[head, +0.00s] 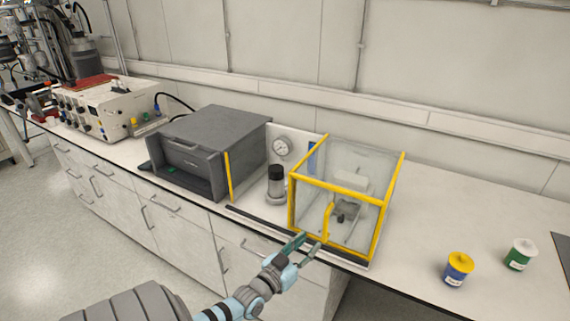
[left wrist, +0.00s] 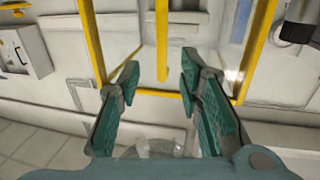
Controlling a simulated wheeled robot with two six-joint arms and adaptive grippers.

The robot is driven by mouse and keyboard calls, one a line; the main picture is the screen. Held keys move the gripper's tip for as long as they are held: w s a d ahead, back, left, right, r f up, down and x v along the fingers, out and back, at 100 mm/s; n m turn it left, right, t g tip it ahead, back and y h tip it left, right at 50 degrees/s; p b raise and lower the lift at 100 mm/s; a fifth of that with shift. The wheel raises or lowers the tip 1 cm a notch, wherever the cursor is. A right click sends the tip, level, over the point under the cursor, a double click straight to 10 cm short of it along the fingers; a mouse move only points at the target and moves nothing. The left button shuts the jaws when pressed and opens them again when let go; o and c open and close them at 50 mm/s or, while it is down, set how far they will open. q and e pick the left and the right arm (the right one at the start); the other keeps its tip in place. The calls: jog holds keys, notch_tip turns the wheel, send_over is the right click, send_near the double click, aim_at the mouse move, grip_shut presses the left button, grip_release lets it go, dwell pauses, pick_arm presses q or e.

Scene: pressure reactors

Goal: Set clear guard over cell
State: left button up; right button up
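The clear guard (head: 340,189) is a see-through box with yellow edges, standing upright on the bench right of centre in the head view. A yellow upright bar (head: 327,222) runs down its front like a handle. Through the panels I see a small grey and dark fixture (head: 346,212); I cannot tell whether it is the cell. My left gripper (head: 309,242) is at the guard's lower front. In the left wrist view the gripper (left wrist: 158,77) has its fingers apart, with the yellow bar (left wrist: 162,40) ahead between them; contact is not clear. My right gripper is not in view.
A black-capped cylinder (head: 276,186) and a round gauge (head: 282,147) are left of the guard, beside a dark grey box unit (head: 208,143). Blue-yellow (head: 458,269) and green-white (head: 519,255) jars stand at right. The bench is clear between guard and jars.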

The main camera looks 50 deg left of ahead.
pick_arm(q)
jog(key=s, duration=0.5)
jog(key=s+f+g+b, duration=0.1)
jog(key=f+b, duration=0.1)
jog(key=f, duration=0.5)
jog(key=s+d+f+g+b, duration=0.1)
jog(key=s+f+g, duration=0.1)
jog(key=f, duration=0.6)
jog(key=shift+s+d+f+g+b, duration=0.2)
jog(key=shift+s+g+b, duration=0.1)
jog(key=shift+b, duration=0.1)
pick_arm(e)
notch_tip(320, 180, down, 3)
